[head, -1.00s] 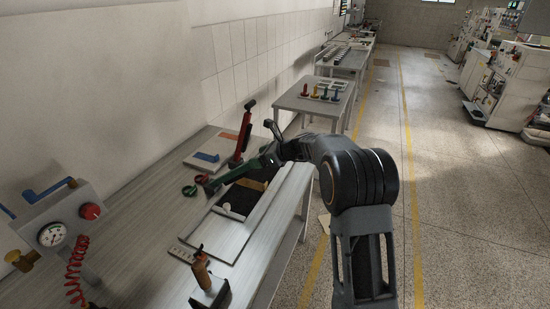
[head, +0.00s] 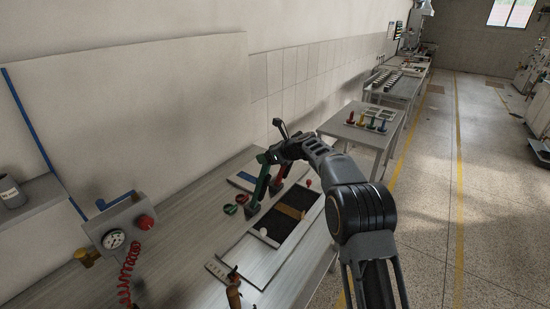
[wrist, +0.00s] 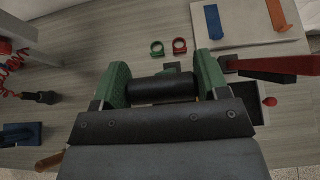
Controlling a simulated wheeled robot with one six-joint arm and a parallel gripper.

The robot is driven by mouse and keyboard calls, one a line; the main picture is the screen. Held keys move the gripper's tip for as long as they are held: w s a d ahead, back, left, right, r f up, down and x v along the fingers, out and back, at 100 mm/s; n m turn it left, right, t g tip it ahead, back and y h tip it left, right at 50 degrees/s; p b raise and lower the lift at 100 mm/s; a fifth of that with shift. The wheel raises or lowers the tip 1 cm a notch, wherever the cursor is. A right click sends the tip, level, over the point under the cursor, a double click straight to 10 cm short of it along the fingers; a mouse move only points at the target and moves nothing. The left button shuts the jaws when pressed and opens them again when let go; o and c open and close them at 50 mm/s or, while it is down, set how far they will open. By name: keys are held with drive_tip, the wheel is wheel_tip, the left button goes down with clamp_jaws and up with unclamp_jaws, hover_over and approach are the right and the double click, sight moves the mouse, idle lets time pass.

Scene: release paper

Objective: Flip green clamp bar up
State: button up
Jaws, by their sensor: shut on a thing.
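The green clamp bar (head: 260,183) stands nearly upright, leaning slightly, beside the dark framed bed on the bench. My gripper (head: 267,158) is at its upper end. In the wrist view my gripper (wrist: 161,86) has its two green fingers on either side of a black cylindrical handle (wrist: 160,91), shut on it. The rest of the bar is mostly hidden behind the handle there. The red clamp bar (head: 281,176) stands just behind, partly covered by my arm; it also shows at right in the wrist view (wrist: 280,67).
Green and red rings (head: 241,199) lie left of the clamp. A panel with a blue strip (head: 246,177) lies behind. The dark bed (head: 272,229) carries a tan strip. A gauge box with a red knob (head: 118,231) and an orange-handled tool (head: 233,293) are nearer.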

drive_tip(key=shift+s+a+f, duration=0.1)
drive_tip(key=shift+a+f, duration=0.1)
drive_tip(key=shift+f, duration=0.05)
drive_tip(key=o, duration=1)
drive_tip(key=shift+a, duration=0.1)
drive_tip(key=shift+c, duration=0.2)
drive_tip(key=shift+o, duration=0.7)
drive_tip(key=shift+a+f, duration=0.1)
drive_tip(key=shift+a, duration=0.1)
drive_tip(key=shift+o, duration=0.7)
drive_tip(key=shift+d, duration=0.1)
drive_tip(key=shift+o, duration=0.2)
drive_tip(key=shift+d+r, duration=0.2)
drive_tip(key=shift+d, duration=0.1)
drive_tip(key=b+v, duration=0.4)
drive_tip(key=v, duration=0.9)
drive_tip(key=shift+d+r, duration=0.25)
drive_tip(key=shift+d, duration=0.05)
